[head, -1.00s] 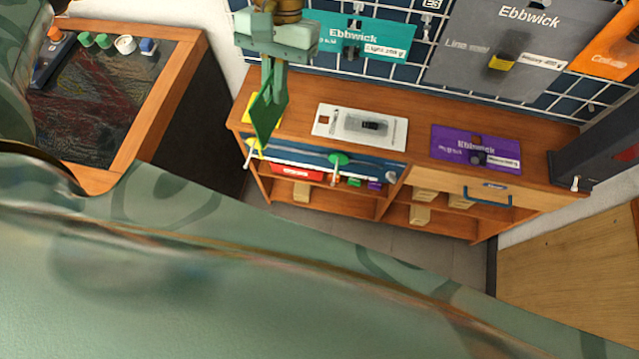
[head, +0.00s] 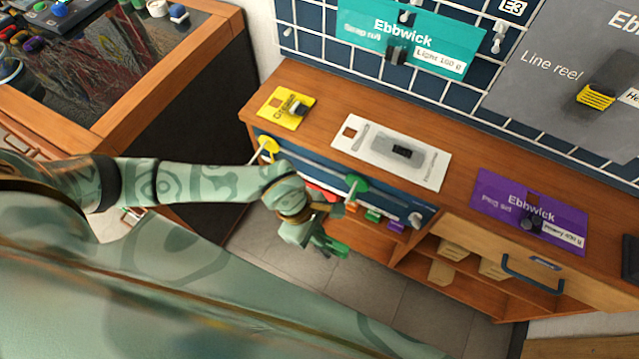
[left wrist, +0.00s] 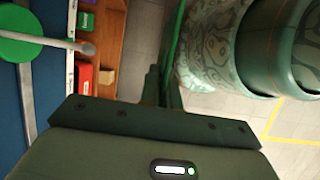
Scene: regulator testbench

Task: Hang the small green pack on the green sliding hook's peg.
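My left gripper (head: 322,240) hangs in front of the shelf unit, below and left of the green sliding hook. It appears shut on the small green pack (head: 335,249), which shows only as a small green piece at the fingertips. In the left wrist view the pack (left wrist: 173,45) is a thin green strip seen edge-on, rising from between the fingers (left wrist: 163,88). The green sliding hook (head: 355,183) is a green disc on the front rail. Its disc (left wrist: 20,36) and pale peg (left wrist: 85,47) show at upper left in the wrist view, apart from the pack. My right gripper is out of view.
A yellow sliding hook (head: 268,145) sits left on the same rail. Yellow (head: 287,108), white (head: 393,149) and purple (head: 530,208) packs lie on the counter (head: 465,165). A drawer with a blue handle (head: 532,275) is at right. Floor (head: 350,300) lies open below.

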